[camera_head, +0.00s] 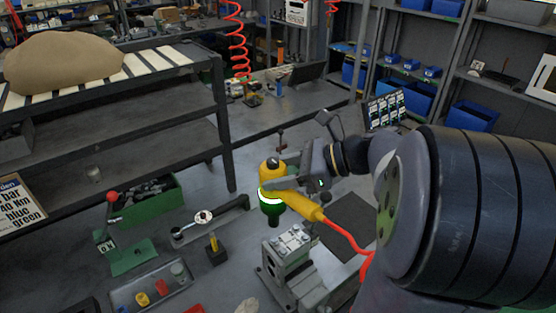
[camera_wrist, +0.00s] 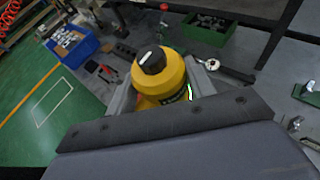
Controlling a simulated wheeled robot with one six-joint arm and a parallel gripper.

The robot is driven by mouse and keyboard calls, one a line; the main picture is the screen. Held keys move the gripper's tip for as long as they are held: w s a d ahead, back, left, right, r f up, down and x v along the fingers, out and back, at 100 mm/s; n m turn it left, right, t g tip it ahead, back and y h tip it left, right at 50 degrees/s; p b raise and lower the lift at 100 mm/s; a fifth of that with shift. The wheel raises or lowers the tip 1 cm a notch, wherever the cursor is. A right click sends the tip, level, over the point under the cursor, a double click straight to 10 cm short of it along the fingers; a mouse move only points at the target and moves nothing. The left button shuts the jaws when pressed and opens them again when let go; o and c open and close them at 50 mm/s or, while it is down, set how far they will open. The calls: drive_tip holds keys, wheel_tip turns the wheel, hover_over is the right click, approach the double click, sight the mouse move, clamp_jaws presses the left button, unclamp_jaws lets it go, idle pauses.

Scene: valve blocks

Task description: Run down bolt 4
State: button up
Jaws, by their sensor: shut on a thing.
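My gripper (camera_head: 291,184) is shut on a yellow power tool (camera_head: 270,174) with a black cap, a bright white ring and a dark green lower end. The tool is roughly upright, and a red hose runs from its handle. In the wrist view my gripper's fingers (camera_wrist: 165,84) stand on both sides of the yellow tool body (camera_wrist: 172,74). The grey valve block (camera_head: 291,241) sits in a fixture below and right of the tool's lower end. The tool appears apart from the block. Small bolt heads show on its top, but I cannot tell which is bolt 4.
A tray (camera_head: 152,301) with coloured sockets lies at the lower left. A green bin (camera_head: 147,203), a torque wrench (camera_head: 208,222) and a green stand (camera_head: 130,257) are left of the tool. A dark mat (camera_head: 347,226) lies right of the block. Shelving stands behind.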

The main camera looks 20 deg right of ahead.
drive_tip(key=shift+w, duration=0.1)
drive_tip(key=shift+s+r, duration=0.1)
drive_tip(key=shift+s, duration=0.1)
drive_tip(key=shift+w+p, duration=0.1)
drive_tip(key=shift+p, duration=0.35)
drive_tip(key=shift+f+b, duration=1.35)
drive_tip(key=shift+f, duration=1.1)
drive_tip(key=shift+p, duration=0.65)
drive_tip(key=shift+f+b, duration=0.5)
drive_tip(key=shift+f, duration=0.45)
drive_tip(key=shift+r+p, duration=0.1)
drive_tip(key=shift+p, duration=0.25)
